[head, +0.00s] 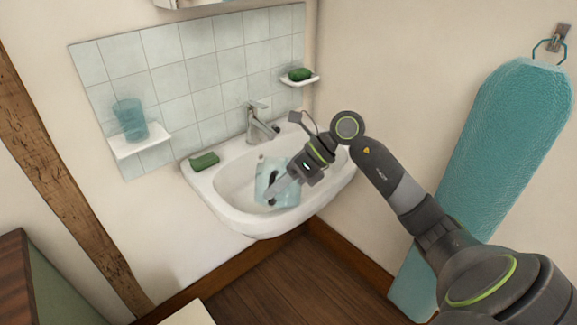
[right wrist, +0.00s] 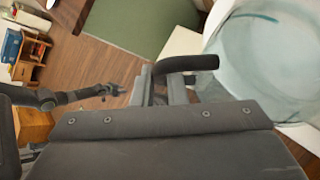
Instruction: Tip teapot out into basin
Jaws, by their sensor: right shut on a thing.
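The teapot (head: 263,172) is a pale blue, see-through vessel in the head view. It is held tilted over the basin (head: 228,210), inside the rim's outline. My right gripper (head: 273,194) is shut on its dark handle. In the right wrist view the teapot (right wrist: 265,60) fills the right side, and its black handle (right wrist: 187,63) passes between the fingers. Whether anything pours out cannot be seen. My left gripper (right wrist: 112,90) shows small at the left in the right wrist view, away from the teapot; its opening is unclear.
A tap (head: 258,122) stands at the basin's back. A green soap (head: 204,161) lies on the left rim, another (head: 300,74) on a right shelf. A blue tumbler (head: 130,118) stands on the left shelf (head: 140,143).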

